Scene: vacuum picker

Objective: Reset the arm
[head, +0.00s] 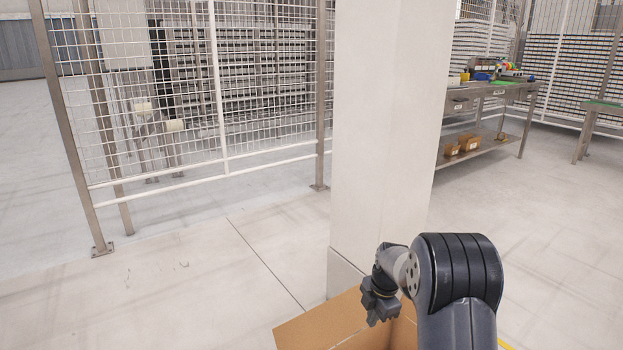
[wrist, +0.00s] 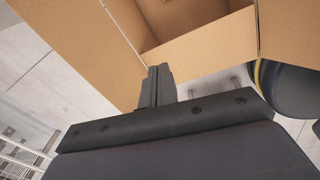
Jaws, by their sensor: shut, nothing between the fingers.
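My arm rises at the lower right of the head view and bends over to the left. My gripper (head: 380,308) hangs at its end, above an open cardboard box (head: 310,325). In the wrist view my gripper (wrist: 158,72) has its fingers together with nothing between them. The box's flaps (wrist: 200,58) spread out beyond the fingertips there. Only part of the box interior shows, and what lies deep inside is hidden.
A pale square column (head: 385,120) stands right behind the box. A wire mesh fence (head: 200,90) runs along the left. A metal workbench (head: 490,92) with small items stands at the back right. The floor at left and right is clear.

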